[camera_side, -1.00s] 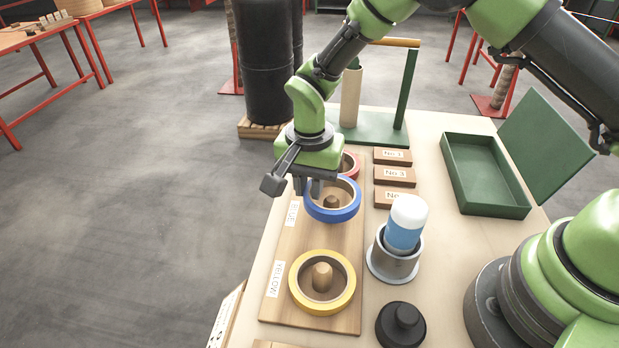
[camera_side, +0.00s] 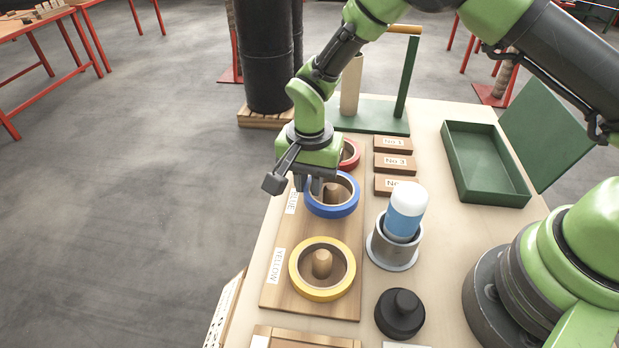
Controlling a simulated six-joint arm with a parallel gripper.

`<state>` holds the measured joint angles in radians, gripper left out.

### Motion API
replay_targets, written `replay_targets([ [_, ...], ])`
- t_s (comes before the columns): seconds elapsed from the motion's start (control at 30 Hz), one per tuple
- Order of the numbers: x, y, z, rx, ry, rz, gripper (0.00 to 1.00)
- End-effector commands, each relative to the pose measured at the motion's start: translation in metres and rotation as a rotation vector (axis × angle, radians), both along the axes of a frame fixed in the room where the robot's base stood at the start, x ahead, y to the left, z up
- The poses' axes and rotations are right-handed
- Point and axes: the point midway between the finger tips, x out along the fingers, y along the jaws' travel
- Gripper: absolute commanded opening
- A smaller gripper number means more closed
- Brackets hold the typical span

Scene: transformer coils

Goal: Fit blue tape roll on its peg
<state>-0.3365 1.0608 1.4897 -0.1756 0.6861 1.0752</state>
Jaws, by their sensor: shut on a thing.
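The blue tape roll (camera_side: 333,210) is in my gripper over the wooden board. The top of its wooden peg (camera_side: 333,190) shows inside the ring, so the roll looks to be around the peg. I cannot tell whether its underside touches the board (camera_side: 300,225). My gripper (camera_side: 318,186) points down and is shut on the roll's left-rear wall. The BLUE label (camera_side: 292,202) is partly hidden.
A yellow roll (camera_side: 322,296) sits around its peg in front. A red roll (camera_side: 352,154) is behind, partly hidden by my gripper. Right of the board are labelled wooden blocks (camera_side: 393,163), a blue-and-white cylinder in a grey cup (camera_side: 394,252), and a black knob (camera_side: 400,313).

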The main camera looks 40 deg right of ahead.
Motion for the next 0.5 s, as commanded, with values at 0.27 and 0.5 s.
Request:
replay_targets([
  [0.27,0.000,0.000,-0.002,-0.001,0.001,0.000,0.00],
  [0.5,0.000,0.000,-0.010,-0.001,0.001,0.000,0.00],
])
